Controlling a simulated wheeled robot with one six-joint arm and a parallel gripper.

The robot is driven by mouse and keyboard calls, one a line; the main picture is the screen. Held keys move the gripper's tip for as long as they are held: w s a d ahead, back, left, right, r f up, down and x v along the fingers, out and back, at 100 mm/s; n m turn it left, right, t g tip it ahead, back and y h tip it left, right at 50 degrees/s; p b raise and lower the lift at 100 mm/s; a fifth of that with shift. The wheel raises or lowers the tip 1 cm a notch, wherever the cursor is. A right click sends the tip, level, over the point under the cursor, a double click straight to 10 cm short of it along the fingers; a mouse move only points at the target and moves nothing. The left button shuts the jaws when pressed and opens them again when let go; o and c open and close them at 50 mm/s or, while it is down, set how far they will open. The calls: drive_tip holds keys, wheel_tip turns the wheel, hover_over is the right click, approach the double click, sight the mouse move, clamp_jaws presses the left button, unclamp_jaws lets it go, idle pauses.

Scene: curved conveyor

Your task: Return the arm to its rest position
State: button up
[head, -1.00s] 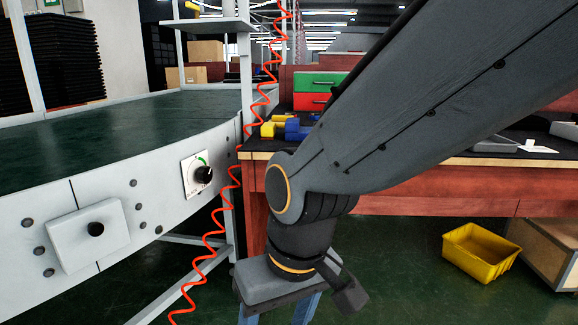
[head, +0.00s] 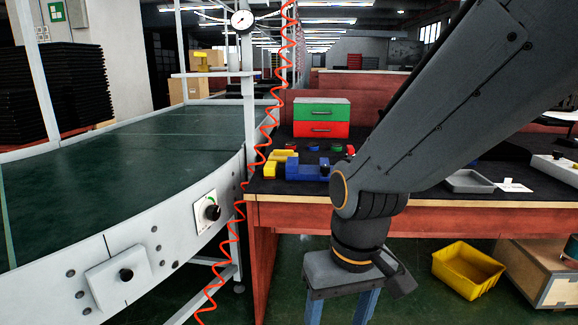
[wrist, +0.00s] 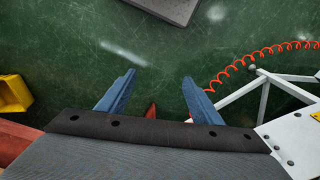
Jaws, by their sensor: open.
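My gripper (head: 341,306) hangs in front of the workbench (head: 420,218) in the head view, below the tabletop, with its blue fingers pointing down. In the wrist view the two blue fingers of my gripper (wrist: 152,92) are spread apart. My arm crosses the right side of the head view and hides part of the bench.
A green-topped conveyor (head: 130,140) curves along the left. A red coiled hose (head: 268,120) hangs between it and the bench. A yellow bin (head: 467,269) and a wooden crate (head: 545,275) stand on the floor at right. Coloured parts (head: 308,170) and a green-red drawer box (head: 320,118) sit on the bench.

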drive_tip(key=s+d+r+m+p, duration=0.2)
drive_tip(key=d+r+m+p, duration=0.1)
drive_tip(key=d+r+p, duration=0.8)
drive_tip(key=shift+s+d+r+h+p, duration=0.15)
drive_tip(key=shift+d+r+h+p, duration=0.2)
drive_tip(key=shift+r+p, duration=1.55)
